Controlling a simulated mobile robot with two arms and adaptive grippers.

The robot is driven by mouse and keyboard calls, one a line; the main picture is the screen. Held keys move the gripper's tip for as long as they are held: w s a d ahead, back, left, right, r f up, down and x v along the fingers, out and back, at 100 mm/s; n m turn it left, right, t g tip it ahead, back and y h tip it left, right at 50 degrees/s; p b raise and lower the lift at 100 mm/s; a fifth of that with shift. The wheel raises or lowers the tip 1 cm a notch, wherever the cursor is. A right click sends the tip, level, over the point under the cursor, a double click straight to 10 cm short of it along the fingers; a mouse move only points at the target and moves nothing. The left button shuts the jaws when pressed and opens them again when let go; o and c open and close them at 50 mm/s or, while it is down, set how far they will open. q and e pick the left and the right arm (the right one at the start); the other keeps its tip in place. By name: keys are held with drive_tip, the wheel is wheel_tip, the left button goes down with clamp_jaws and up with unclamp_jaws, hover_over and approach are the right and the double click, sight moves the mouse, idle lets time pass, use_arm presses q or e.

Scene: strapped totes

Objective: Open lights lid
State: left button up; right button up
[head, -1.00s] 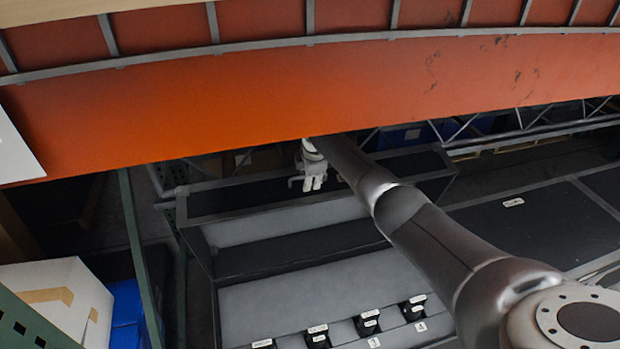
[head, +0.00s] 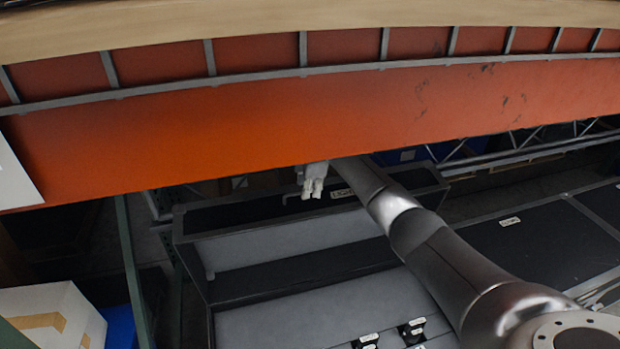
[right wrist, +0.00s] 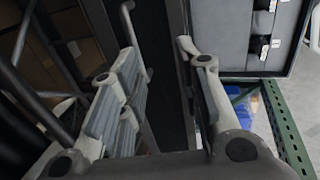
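A black case (head: 205,262) with grey foam lining stands open below the middle of the head view. Black fittings with white tags (head: 367,341) sit in its foam; they also show in the right wrist view (right wrist: 260,45). Behind the foam is a dark long panel or rim with a white label (head: 343,193); I cannot read the label. My right gripper (head: 313,188) hangs beside this label at the far side. In the right wrist view its fingers (right wrist: 155,75) are apart, with a dark panel visible between or beyond them; contact is unclear. My left gripper is not in view.
A closed black case top with a white label (head: 510,221) lies at the right. A large orange beam (head: 250,135) crosses the head view and hides the background. A green rack post (head: 130,265) and a white carton (head: 60,310) stand at the left.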

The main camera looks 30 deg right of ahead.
drive_tip(key=shift+v, duration=1.45)
drive_tip(key=shift+w, duration=0.1)
drive_tip(key=shift+f, duration=0.1)
